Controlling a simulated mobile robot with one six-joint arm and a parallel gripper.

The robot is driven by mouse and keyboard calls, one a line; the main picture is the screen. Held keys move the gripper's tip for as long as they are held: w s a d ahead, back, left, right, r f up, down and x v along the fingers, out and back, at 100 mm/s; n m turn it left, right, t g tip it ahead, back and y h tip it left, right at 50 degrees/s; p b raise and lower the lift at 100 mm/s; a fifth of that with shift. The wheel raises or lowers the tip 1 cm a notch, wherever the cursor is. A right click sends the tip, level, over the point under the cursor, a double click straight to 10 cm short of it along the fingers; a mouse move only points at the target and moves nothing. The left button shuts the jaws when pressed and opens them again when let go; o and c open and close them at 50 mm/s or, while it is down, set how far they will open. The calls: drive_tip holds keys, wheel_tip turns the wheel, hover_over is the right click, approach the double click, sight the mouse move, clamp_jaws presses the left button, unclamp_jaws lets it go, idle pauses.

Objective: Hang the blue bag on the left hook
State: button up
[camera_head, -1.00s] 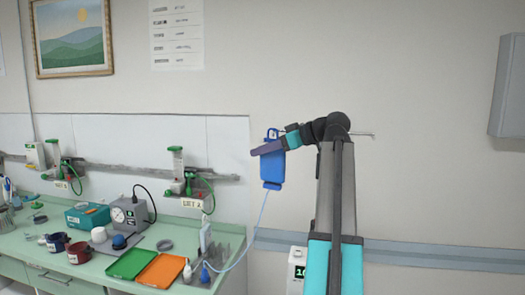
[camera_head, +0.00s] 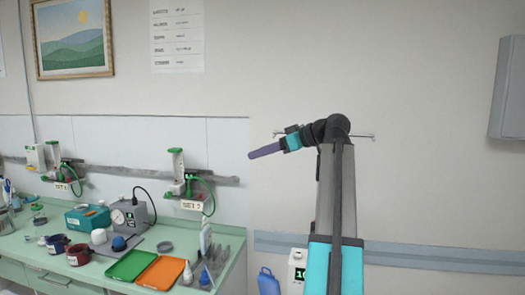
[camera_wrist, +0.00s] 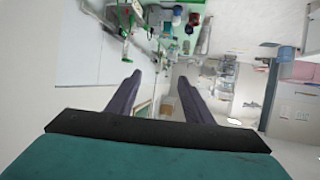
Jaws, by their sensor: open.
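The blue bag (camera_head: 268,282) is low at the bottom edge of the head view, left of a white box, and its lower part is cut off. I cannot tell whether it is falling or resting on something. The left hook (camera_head: 280,132) is on the wall just behind my gripper, partly covered by my wrist. The right hook end (camera_head: 370,136) sticks out to the right of my arm. My gripper (camera_head: 252,155) is up by the left hook, pointing left. It is open, with nothing between the two fingers in the wrist view (camera_wrist: 158,88).
A white box with a display (camera_head: 298,268) is low beside my arm. The green counter (camera_head: 225,275) at left holds a green tray (camera_head: 131,265), an orange tray (camera_head: 161,271) and a gauge device (camera_head: 128,213). A grey wall box (camera_head: 507,88) is at far right.

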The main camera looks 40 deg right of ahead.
drive_tip(key=shift+w+d+f, duration=0.15)
drive_tip(key=shift+d+f, duration=0.05)
drive_tip(key=shift+d, duration=0.55)
drive_tip(key=a+b+v, duration=0.1)
drive_tip(key=b+v, duration=0.3)
drive_tip(key=v, duration=0.9)
drive_tip(key=shift+s+a+r, duration=0.15)
drive_tip(key=shift+s+r, duration=0.25)
drive_tip(key=shift+s, duration=0.1)
